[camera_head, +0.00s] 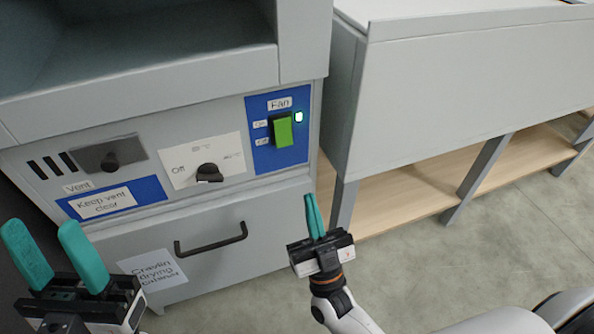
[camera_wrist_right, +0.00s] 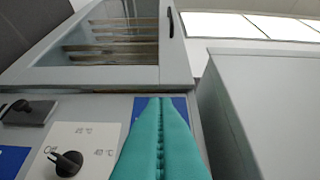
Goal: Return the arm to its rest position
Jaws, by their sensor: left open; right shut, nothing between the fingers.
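My right gripper (camera_head: 314,216) is shut with nothing between its teal fingers. It points up in front of the lower right of a grey cabinet (camera_head: 254,281), below the fan panel. In the right wrist view its fingers (camera_wrist_right: 160,135) are together and cover much of the blue fan panel (camera_wrist_right: 180,104). My left gripper (camera_head: 56,250) is open and empty at the lower left, fingers apart. The fan panel has a green rocker switch (camera_head: 283,131) and a small lit lamp (camera_head: 299,117). The switch is hidden in the right wrist view.
A black dial (camera_head: 209,172), a vent slider (camera_head: 110,160) and a drawer handle (camera_head: 211,239) are on the cabinet front. A grey bench (camera_head: 450,95) with a wooden lower shelf (camera_head: 400,195) stands at the right. The floor (camera_head: 440,265) before it is clear.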

